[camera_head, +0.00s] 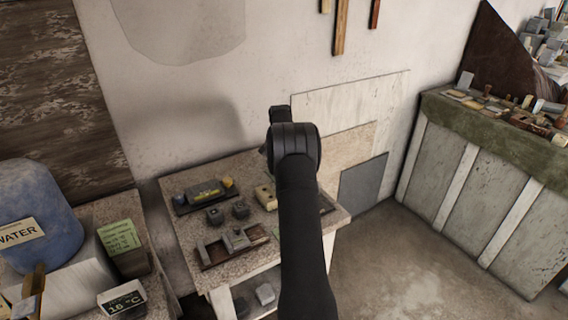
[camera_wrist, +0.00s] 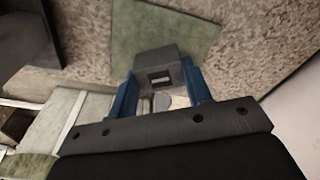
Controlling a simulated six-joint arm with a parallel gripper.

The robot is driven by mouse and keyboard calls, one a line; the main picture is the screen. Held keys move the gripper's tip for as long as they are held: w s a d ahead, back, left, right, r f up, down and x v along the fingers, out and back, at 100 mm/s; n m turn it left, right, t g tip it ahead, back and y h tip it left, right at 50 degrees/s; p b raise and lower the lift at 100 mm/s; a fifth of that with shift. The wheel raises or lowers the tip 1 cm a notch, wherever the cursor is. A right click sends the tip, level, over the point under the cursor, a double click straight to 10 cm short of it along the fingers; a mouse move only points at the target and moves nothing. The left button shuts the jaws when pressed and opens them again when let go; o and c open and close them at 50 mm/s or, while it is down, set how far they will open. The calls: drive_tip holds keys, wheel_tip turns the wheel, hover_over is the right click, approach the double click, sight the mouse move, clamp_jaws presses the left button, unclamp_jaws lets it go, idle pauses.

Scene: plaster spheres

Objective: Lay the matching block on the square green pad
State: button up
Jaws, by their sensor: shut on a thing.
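In the wrist view, my gripper (camera_wrist: 157,84) has its blue fingers shut on a grey block (camera_wrist: 153,58). A small rectangular opening shows in the block's near face. The green pad (camera_wrist: 138,30) lies on the speckled tabletop beyond the block, and the block overlaps its near part in the picture. I cannot tell how high the block is above the pad or whether they touch. In the head view, my dark arm covers the right part of the table, hiding the held block, the fingers and most or all of the pad.
The speckled table (camera_head: 180,230) holds a dark tray (camera_head: 205,195) with a yellow piece, two dark cubes (camera_head: 240,210), a pale yellow block (camera_head: 265,197) and a wooden holder (camera_head: 233,246) with grey pieces. A blue water container (camera_head: 38,215) stands left. Bare tabletop surrounds the pad's right side.

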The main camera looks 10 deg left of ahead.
drive_tip(key=shift+f, duration=0.6)
drive_tip(key=o, duration=1.2)
drive_tip(key=shift+o, duration=0.2)
drive_tip(key=shift+r, duration=0.1)
drive_tip(key=shift+r, duration=1.9)
drive_tip(key=shift+f, duration=2)
drive_tip(key=shift+r, duration=0.25)
drive_tip(key=shift+r, duration=0.1)
